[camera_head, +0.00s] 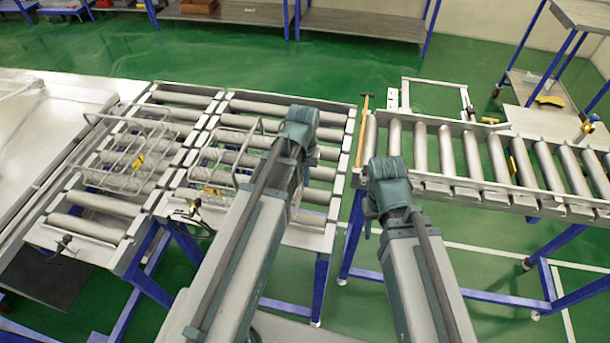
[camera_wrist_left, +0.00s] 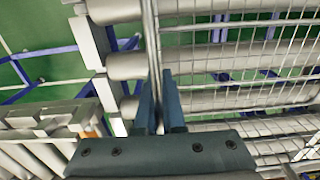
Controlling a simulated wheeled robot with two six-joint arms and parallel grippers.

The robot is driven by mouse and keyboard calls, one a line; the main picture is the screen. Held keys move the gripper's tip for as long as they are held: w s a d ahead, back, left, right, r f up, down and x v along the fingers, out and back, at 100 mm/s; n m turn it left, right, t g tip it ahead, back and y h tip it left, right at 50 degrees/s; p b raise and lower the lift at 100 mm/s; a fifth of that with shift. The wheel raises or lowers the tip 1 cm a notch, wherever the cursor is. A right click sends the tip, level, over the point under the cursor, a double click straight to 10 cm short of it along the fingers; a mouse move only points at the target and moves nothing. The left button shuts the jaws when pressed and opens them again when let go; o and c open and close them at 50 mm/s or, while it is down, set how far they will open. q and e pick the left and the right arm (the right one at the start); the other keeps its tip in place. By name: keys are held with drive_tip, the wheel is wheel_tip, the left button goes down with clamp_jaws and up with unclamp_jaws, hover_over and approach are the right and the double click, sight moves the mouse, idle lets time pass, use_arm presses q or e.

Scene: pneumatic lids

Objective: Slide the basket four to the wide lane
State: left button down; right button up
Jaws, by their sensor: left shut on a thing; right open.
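Two wire baskets lie on roller lanes in the head view. One basket (camera_head: 122,182) with a yellow tag is on the left lane. The other basket (camera_head: 208,158), also yellow-tagged, is on the lane beside it, its right part hidden by my left arm. The tag numbers are too small to read. My left gripper (camera_head: 300,128) is over this second basket's right side. In the left wrist view its fingers (camera_wrist_left: 160,85) are shut on an edge wire of the wire basket (camera_wrist_left: 240,60). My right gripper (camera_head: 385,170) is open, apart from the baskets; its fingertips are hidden.
A separate roller conveyor (camera_head: 447,150) stands on the right, with a yellow tag on it and a wooden bar (camera_head: 362,130) at its left end. A gap of green floor separates it from the left lanes. A flat pale table (camera_head: 35,120) is at far left.

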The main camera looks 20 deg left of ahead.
use_arm(q)
drive_tip(key=shift+s, duration=0.15)
drive_tip(key=c, duration=0.9)
unclamp_jaws()
drive_tip(key=shift+c, duration=0.2)
drive_tip(key=shift+r, duration=0.1)
wheel_tip(320, 180, up, 14)
drive_tip(key=p, duration=1.4)
drive_tip(key=shift+f, duration=0.2)
